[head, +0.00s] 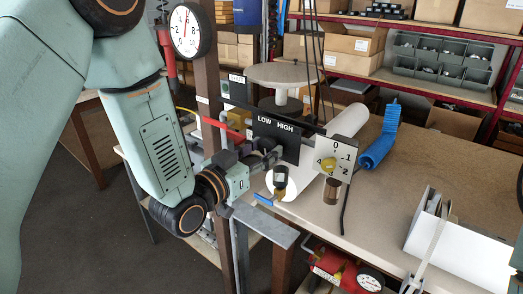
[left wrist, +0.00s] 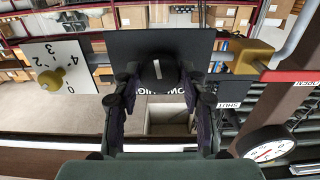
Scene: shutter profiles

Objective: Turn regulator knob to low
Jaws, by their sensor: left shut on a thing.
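The regulator knob (left wrist: 157,72) is round and black with a white pointer line. It sits on a black panel (left wrist: 190,48), which carries the words LOW and HIGH in the head view (head: 290,140). In the left wrist view the line stands nearly upright in the picture, and the lettering below the knob is upside down and partly covered. My left gripper (head: 266,158) reaches the panel from the left. In the left wrist view its fingers (left wrist: 160,85) are on both sides of the knob, shut on it. In the head view the gripper hides the knob. My right gripper is not in view.
A white dial plate with a yellow knob (head: 328,164) is just right of the panel. A round pressure gauge (head: 190,31) hangs on a brown post (head: 208,80) at the left. A blue coiled hose (head: 378,148) and a white box (head: 470,258) are on the bench.

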